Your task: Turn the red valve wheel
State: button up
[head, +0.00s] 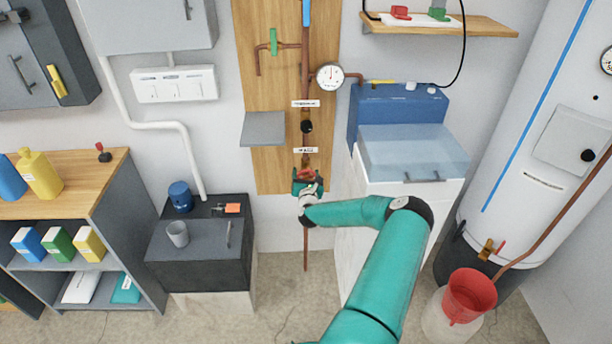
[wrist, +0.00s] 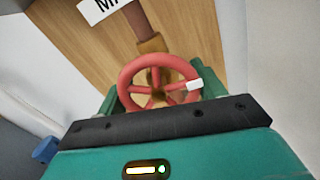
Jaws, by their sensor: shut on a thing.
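The red valve wheel (wrist: 126,79) is a spoked ring on a brass valve body (wrist: 153,46) with a copper pipe, in front of a wooden board. A white mark sits on its rim at the right in the wrist view. In the head view the wheel (head: 305,173) is small and partly covered by my gripper (head: 306,187). My gripper also shows in the wrist view (wrist: 158,98), with green fingers at the left and right of the wheel, shut on it. The fingertips are partly hidden behind the wheel and the dark gripper bar.
A pressure gauge (head: 330,76) and a black knob (head: 307,127) are on the pipework above. A grey shelf (head: 263,129) juts out at the left of the pipe. A blue-topped white washer (head: 412,150) stands close at the right, and a dark cabinet (head: 200,265) at the lower left.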

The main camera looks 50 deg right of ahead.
jog(key=o, duration=1)
jog(key=shift+a, duration=0.1)
jog(key=v, duration=1.3)
jog(key=shift+s+a, duration=0.2)
jog(key=shift+s, duration=0.1)
